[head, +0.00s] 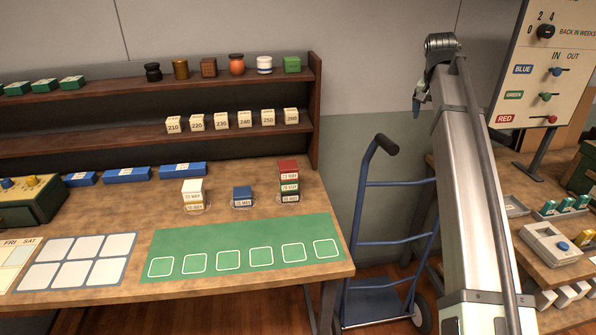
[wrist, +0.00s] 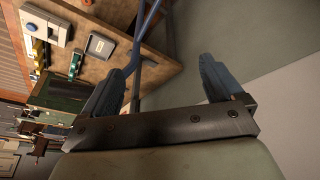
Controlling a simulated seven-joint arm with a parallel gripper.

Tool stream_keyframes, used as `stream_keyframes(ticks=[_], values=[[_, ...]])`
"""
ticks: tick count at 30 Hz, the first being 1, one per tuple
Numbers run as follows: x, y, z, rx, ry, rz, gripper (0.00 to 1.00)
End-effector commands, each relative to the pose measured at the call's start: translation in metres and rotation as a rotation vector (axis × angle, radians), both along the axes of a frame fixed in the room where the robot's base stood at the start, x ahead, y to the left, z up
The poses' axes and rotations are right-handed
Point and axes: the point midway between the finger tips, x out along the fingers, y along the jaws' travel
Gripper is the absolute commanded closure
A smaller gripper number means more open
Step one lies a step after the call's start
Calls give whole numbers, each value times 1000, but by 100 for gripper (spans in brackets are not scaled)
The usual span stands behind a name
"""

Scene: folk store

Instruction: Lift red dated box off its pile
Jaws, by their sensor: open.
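The red box (head: 288,169), with a white date label, is the top of a pile on the wooden table. Under it are a green box (head: 289,187) and a pale box (head: 289,197) at the bottom. My gripper (head: 417,106) is raised high at the right in the head view, far from the pile and above a blue hand truck. In the wrist view its two fingers (wrist: 158,85) are spread wide with nothing between them. The pile does not show in the wrist view.
Left of the pile stand a blue dated box (head: 242,196) and a white box (head: 192,188) on another pile. A green mat (head: 245,252) with empty outlined squares lies in front. Shelves (head: 160,140) rise behind. A blue hand truck (head: 385,240) stands right of the table.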

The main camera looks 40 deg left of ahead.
Motion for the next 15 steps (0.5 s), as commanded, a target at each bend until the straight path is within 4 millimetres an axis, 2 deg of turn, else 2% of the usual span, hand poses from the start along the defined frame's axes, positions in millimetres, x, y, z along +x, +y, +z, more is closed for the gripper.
stream_keyframes(ticks=[1, 3, 8, 12, 15], values=[[-11, 33, -2, -1, 23, 48, 6], [-27, 73, -7, -2, 54, 114, 6], [-71, 159, -21, -17, 136, 276, 6], [-116, 231, -35, -35, 209, 428, 6], [-150, 276, -44, -52, 257, 530, 6]])
